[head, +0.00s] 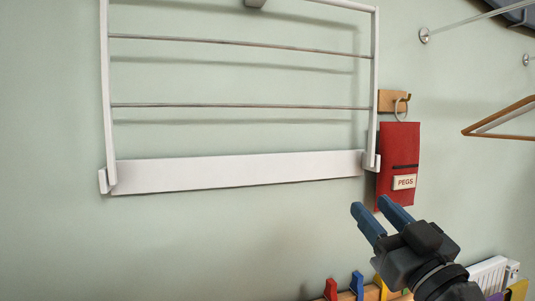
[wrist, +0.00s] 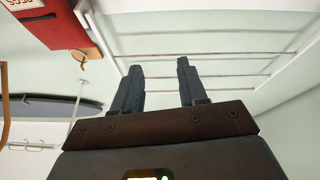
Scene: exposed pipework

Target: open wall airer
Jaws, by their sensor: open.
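The wall airer (head: 240,172) is a white frame with thin grey rods, mounted on the pale green wall at the upper left of the head view. It looks folded up close to the wall, with its top cut off by the picture edge. A small grey piece (head: 255,3) shows at its top bar. My gripper (head: 376,214) is below and right of the airer's lower right corner, apart from it, with two blue fingers spread and nothing between them. In the wrist view my gripper (wrist: 158,82) points toward the airer's rods (wrist: 200,57).
A red peg bag (head: 397,160) hangs from a wooden hook block (head: 393,101) right of the airer. A wooden hanger (head: 505,118) and a metal rail (head: 475,18) are at the right. Coloured pegs (head: 357,284) and a white radiator (head: 488,272) are low down.

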